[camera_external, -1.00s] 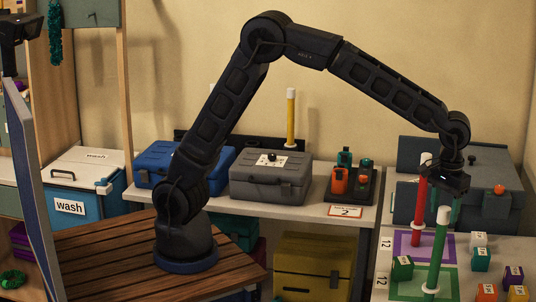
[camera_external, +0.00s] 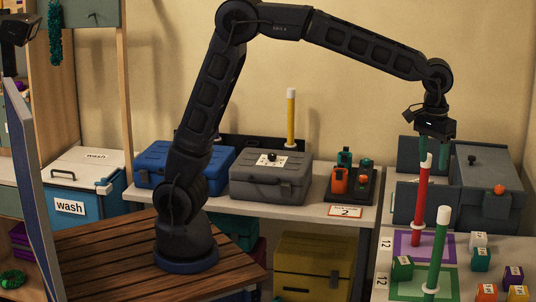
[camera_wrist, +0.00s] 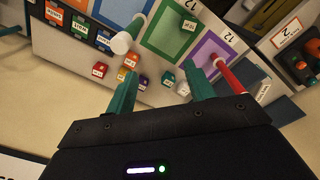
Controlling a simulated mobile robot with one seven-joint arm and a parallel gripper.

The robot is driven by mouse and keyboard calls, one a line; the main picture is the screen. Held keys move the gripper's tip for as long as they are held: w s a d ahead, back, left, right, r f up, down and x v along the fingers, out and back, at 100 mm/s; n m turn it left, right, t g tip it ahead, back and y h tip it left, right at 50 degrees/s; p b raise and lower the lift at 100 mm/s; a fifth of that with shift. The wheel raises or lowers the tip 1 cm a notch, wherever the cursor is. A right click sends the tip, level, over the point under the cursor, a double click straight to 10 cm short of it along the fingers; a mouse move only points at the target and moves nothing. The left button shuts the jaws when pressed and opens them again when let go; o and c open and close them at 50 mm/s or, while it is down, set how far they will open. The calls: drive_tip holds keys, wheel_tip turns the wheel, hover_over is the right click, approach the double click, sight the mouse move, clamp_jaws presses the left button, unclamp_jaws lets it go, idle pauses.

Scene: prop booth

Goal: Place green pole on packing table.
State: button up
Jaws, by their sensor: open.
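The green pole (camera_external: 437,253) stands upright with a white cap on the green-bordered square of the right-hand table (camera_external: 385,290). In the wrist view its white cap (camera_wrist: 122,43) shows at the upper left, seen from above. My gripper (camera_external: 433,158) is open with nothing between its teal fingers. It hangs above and behind the green pole, apart from it, close over the red pole's top. Its fingers (camera_wrist: 162,72) also show in the wrist view. I cannot tell which surface is the packing table; no readable sign names it.
A red pole (camera_external: 418,215) stands on the purple square behind the green one. Several small labelled cubes (camera_external: 481,260) lie to the right. Grey cases (camera_external: 486,185) stand behind. The middle table holds blue and grey cases (camera_external: 270,185), a yellow pole (camera_external: 291,120) and a sign marked 2 (camera_external: 345,212).

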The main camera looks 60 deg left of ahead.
drive_tip(key=s+a+r+t, duration=0.1)
drive_tip(key=s+a+r, duration=0.1)
drive_tip(key=a, duration=0.8)
drive_tip(key=s+a+r, duration=0.2)
drive_tip(key=a, duration=0.9)
drive_tip(key=s+a+r+t, duration=0.1)
drive_tip(key=a+r, duration=0.1)
drive_tip(key=a, duration=0.8)
drive_tip(key=s+a+f+t, duration=0.1)
drive_tip(key=s+a+f, duration=0.2)
drive_tip(key=s+a, duration=0.6)
drive_tip(key=s+a+f+t, duration=0.1)
drive_tip(key=s+a+f, duration=0.3)
drive_tip(key=s+a, duration=0.5)
drive_tip(key=shift+s+a+f, duration=0.2)
drive_tip(key=shift+s+f, duration=0.1)
drive_tip(key=shift+s, duration=0.2)
